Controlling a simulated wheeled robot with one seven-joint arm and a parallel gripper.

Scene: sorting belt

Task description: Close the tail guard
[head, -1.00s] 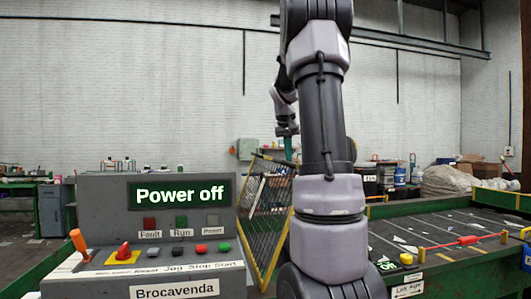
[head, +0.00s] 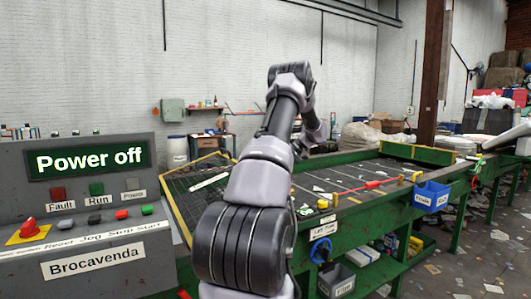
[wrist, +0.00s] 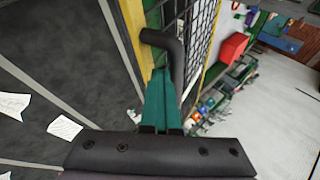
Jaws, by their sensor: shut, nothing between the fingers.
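The tail guard (head: 172,206) is a dark mesh panel in a yellow frame, left of my arm in the head view. It lies at a low slant over the near end of the belt; my arm hides its right part. In the wrist view its mesh (wrist: 201,40) and yellow edge run beside my gripper. A black bent handle (wrist: 163,40) stands out from it. My gripper (wrist: 159,73) has its teal fingers shut and empty, right against or just beside the handle; I cannot tell if they touch. In the head view my gripper is hidden.
The control panel (head: 85,210) at the left reads "Power off". The green-framed belt (head: 350,180) runs off to the right, with paper scraps and a red bar (head: 360,187). A blue bin (head: 431,197) hangs on its side. The floor at right is littered.

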